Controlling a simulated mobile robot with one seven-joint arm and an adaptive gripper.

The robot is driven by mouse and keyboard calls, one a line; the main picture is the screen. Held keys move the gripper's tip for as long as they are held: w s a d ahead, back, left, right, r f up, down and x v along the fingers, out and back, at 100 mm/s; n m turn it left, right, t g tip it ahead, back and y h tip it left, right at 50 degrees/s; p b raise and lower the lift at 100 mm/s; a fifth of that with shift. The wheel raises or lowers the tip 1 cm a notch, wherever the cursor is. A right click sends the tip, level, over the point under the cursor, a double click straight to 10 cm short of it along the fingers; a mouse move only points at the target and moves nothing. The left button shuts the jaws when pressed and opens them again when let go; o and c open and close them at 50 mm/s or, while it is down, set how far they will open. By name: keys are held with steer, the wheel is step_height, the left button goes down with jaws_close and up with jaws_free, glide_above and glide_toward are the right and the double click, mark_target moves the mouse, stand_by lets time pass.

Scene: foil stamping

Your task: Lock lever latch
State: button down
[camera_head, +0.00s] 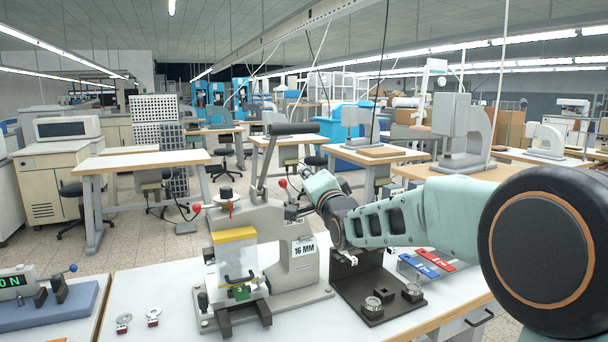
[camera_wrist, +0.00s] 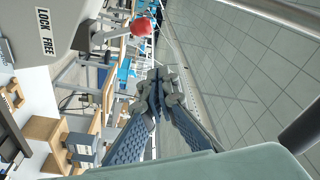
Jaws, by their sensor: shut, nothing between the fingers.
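The stamping press (camera_head: 290,255) stands on the white bench, with a tall lever (camera_head: 262,165) rising from it. A lever with a red ball knob (camera_head: 283,184) is on its right side, close to my gripper (camera_head: 293,212). In the wrist view this red knob (camera_wrist: 140,27) sits on a short metal arm beside a grey housing labelled LOCK FREE (camera_wrist: 45,32). My gripper (camera_wrist: 158,88) is shut and empty, with its fingertips apart from the knob, below it in that picture. A second red knob (camera_head: 197,207) is at the press's left.
A dark fixture (camera_head: 376,285) with small round metal parts stands right of the press. Red and blue strips (camera_head: 428,262) lie beyond it. Two small metal pieces (camera_head: 153,316) lie at the front left, where the bench is mostly clear.

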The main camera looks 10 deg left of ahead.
steer(key=v, duration=0.6)
steer(key=shift+d+f, duration=0.1)
